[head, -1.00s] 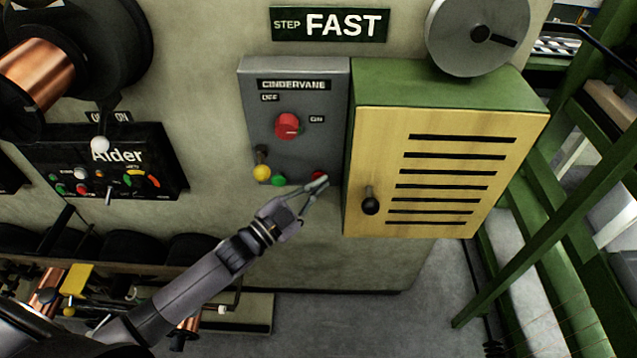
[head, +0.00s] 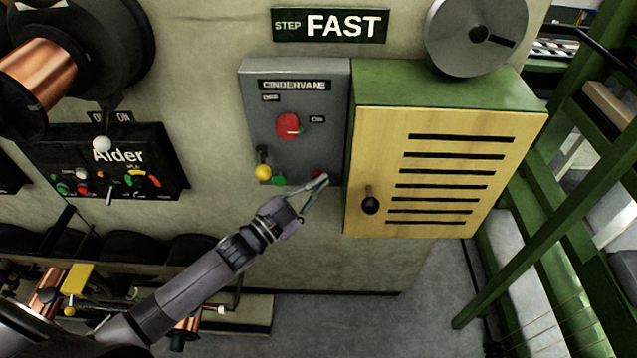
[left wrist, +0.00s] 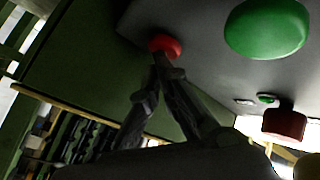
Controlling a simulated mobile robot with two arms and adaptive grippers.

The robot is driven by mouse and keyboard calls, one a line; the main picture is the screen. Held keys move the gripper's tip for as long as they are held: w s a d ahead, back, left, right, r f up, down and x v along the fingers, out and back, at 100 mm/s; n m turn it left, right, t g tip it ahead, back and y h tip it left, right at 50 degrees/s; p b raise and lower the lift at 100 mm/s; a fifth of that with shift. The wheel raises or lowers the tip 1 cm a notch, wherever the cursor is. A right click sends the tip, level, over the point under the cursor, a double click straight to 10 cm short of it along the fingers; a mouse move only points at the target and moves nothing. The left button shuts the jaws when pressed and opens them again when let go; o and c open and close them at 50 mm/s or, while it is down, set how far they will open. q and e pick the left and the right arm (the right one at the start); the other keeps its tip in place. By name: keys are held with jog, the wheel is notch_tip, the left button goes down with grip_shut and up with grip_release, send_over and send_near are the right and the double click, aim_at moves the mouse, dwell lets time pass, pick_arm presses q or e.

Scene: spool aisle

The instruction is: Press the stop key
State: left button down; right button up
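The grey Cindervane control box (head: 330,110) is on the machine wall. A red button (head: 318,174), likely the stop key, sits at its lower right corner. The left wrist view shows this red button (left wrist: 165,44) just beyond my fingertips. My left gripper (head: 322,181) is shut and empty, its tips meeting at the button's lower edge. I cannot tell whether they touch it. In the left wrist view my gripper (left wrist: 158,60) partly overlaps the button. A green button (head: 278,180) is to its left, also in the left wrist view (left wrist: 267,27). My right gripper is not in view.
A yellow slatted cabinet (head: 430,165) with a black knob (head: 370,205) juts out right beside the fingertips. A red rotary switch (head: 287,125) and a yellow-knobbed lever (head: 262,171) are on the same box. The black Alder panel (head: 105,165) is left.

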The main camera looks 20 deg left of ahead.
pick_arm(q)
jog(key=shift+w+a, duration=0.15)
jog(key=shift+a, duration=0.1)
jog(key=s+p, duration=0.1)
jog(key=s+d+p, duration=0.1)
jog(key=s, duration=0.1)
jog(key=s+d, duration=0.1)
jog(key=s, duration=0.1)
jog(key=shift+s+f+p, duration=0.2)
jog(key=shift+p, duration=0.2)
dwell(0.5)
